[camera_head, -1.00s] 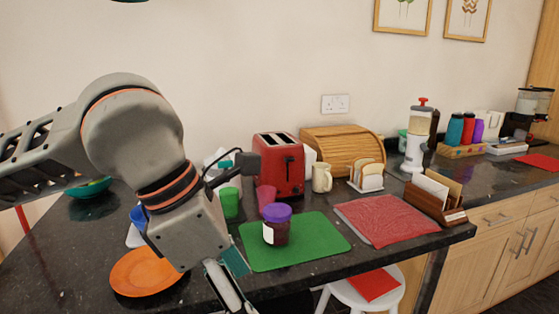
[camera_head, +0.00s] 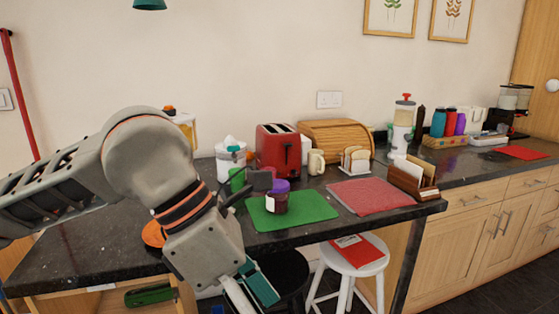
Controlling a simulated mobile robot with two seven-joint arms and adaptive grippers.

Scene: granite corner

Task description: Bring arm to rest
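My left arm comes in from the left, bends at a rounded grey elbow and runs down towards the bottom edge. My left gripper (camera_head: 252,288) is at the lower end, in front of the counter edge, with a teal part and a pale link showing. Its fingertips are not clear, so I cannot tell whether it is open or shut, and I see nothing held. My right gripper is not in view.
The dark counter (camera_head: 85,240) holds a red toaster (camera_head: 277,150), a wooden bread bin (camera_head: 335,140), a red mat (camera_head: 370,195) and a letter rack (camera_head: 412,182). My arm partly hides an orange plate (camera_head: 152,234). A white stool (camera_head: 350,258) stands in front.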

